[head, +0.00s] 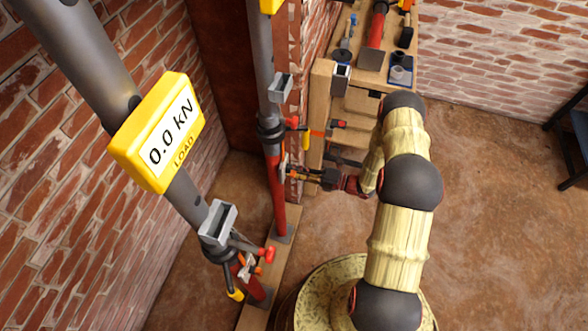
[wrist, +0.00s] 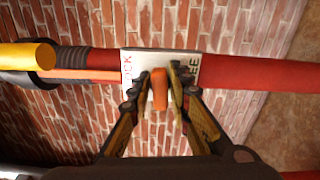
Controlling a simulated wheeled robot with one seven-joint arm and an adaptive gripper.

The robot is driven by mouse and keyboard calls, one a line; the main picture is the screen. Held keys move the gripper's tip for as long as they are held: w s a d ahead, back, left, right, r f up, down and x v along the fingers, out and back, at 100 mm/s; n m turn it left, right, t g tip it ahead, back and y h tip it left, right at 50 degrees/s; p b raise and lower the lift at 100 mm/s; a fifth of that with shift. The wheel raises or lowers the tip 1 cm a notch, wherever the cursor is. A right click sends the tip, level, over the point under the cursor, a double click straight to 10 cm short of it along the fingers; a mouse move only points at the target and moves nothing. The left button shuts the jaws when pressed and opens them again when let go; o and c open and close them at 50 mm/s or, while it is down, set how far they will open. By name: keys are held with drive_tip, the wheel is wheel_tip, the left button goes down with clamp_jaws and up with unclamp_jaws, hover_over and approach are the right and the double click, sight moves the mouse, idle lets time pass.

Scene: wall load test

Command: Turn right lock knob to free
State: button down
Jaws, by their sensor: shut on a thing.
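The orange lock knob (wrist: 160,89) stands between my gripper's fingertips in the wrist view. Its long side runs across the red post (wrist: 255,73). Behind it is a white plate (wrist: 150,62) with LOCK lettering at its left and FREE, partly covered, at its right. My gripper (wrist: 160,92) is shut on the knob. In the head view my gripper (head: 298,173) reaches left to the red lower part of the right prop (head: 276,195). The knob is too small there to make out.
The left prop carries a yellow load display (head: 158,135) reading 0.0 kN. Its clamp and red-tipped handle (head: 270,254) stick out nearer to me. A wooden bench (head: 372,58) with tools stands behind my arm. Brick walls enclose the place; brown floor (head: 490,230) is open at right.

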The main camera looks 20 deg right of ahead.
drive_tip(key=shift+m, duration=0.7)
drive_tip(key=c, duration=1.8)
unclamp_jaws()
drive_tip(key=shift+d, duration=0.1)
drive_tip(key=v, duration=1.2)
